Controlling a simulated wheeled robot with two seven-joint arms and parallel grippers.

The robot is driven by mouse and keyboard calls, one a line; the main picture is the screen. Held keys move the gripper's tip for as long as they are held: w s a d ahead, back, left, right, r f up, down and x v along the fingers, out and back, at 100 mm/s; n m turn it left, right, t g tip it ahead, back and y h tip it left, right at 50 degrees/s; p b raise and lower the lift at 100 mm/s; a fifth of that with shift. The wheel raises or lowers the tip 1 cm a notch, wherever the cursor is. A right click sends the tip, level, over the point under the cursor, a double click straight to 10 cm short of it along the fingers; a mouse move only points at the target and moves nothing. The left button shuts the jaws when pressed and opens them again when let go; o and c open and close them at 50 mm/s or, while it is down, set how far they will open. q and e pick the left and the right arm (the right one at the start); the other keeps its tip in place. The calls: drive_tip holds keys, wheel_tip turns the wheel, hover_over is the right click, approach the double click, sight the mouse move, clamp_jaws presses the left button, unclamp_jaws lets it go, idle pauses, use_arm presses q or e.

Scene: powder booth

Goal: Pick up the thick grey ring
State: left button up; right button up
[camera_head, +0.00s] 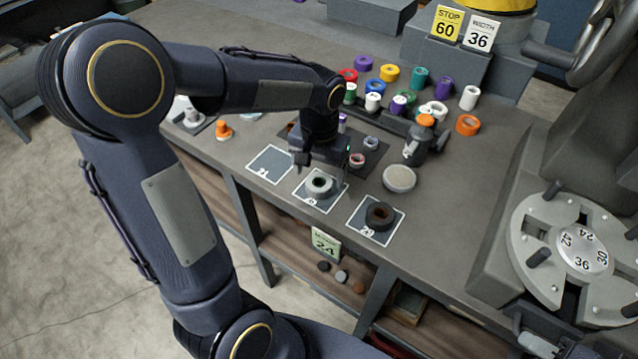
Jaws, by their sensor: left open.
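The thick grey ring (319,185) lies flat on the middle of three white-edged square mats near the front edge of the workbench. My left gripper (323,164) points down just behind and above it, with its dark fingers apart. A gap seems to show between the fingers and the ring; the exact height is hard to tell. The ring's hole and most of its rim are visible. My right gripper is not seen.
A black ring (380,216) lies on the right mat; the left mat (269,165) is empty. A pale round disc (399,178) and an orange-topped tool (424,135) stand to the right. Several coloured rolls sit behind. A grey dial machine (570,250) is at far right.

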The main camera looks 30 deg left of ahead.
use_arm(q)
wheel_tip(320, 180, down, 2)
drive_tip(key=shift+f, duration=0.1)
drive_tip(key=c, duration=1.2)
